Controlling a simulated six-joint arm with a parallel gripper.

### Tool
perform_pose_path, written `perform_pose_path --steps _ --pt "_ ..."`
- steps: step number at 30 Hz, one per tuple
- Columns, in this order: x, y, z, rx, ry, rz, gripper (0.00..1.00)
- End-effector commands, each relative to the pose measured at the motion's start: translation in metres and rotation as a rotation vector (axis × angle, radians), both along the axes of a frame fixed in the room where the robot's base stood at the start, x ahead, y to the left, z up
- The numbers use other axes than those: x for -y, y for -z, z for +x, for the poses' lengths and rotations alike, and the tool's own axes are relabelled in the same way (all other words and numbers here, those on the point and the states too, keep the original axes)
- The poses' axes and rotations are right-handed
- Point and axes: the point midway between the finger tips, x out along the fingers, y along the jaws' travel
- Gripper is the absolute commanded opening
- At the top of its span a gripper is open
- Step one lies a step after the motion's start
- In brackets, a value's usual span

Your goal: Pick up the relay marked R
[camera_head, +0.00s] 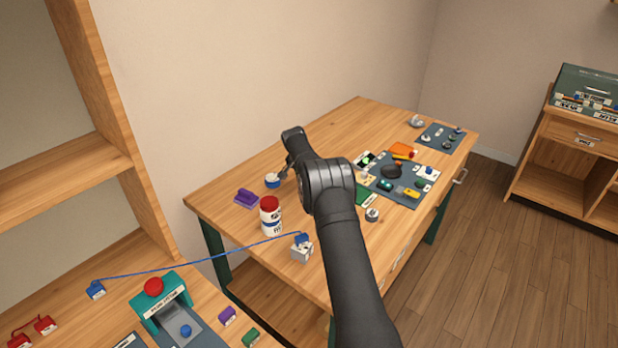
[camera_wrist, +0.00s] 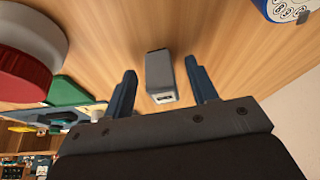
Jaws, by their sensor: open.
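A small grey block (camera_wrist: 158,72) with a pale label at its near end lies on the wooden table in the wrist view. The label is too small to read, so I cannot tell if it is the relay marked R. My gripper (camera_wrist: 161,66) is open, with one finger on each side of the block and a gap on both sides. In the head view my arm covers this spot, and I cannot make out the block there.
A white jar with a red lid (camera_head: 270,215) stands close by, at left in the wrist view (camera_wrist: 25,50). A blue and white round thing (camera_head: 272,181) and a purple object (camera_head: 246,198) are near. A blue cord runs to a grey box (camera_head: 302,250). Dark mats (camera_head: 405,198) hold small parts.

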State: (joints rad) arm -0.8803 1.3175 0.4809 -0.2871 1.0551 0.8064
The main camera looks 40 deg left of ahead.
Motion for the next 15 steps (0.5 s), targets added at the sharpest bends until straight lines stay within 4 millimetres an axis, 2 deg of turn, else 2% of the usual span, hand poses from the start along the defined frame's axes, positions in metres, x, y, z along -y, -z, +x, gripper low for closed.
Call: perform_pose_path --steps 3,10,11,15 --pt "-0.0004 0.0079 0.0034 0.000 0.000 0.001 0.53" --pt "-0.0006 0.0091 0.0037 0.000 0.000 0.001 0.53" --pt "-0.0006 0.0091 0.0037 0.000 0.000 0.001 0.51" --pt "-0.0006 0.0090 0.0036 0.000 0.000 0.001 0.23"
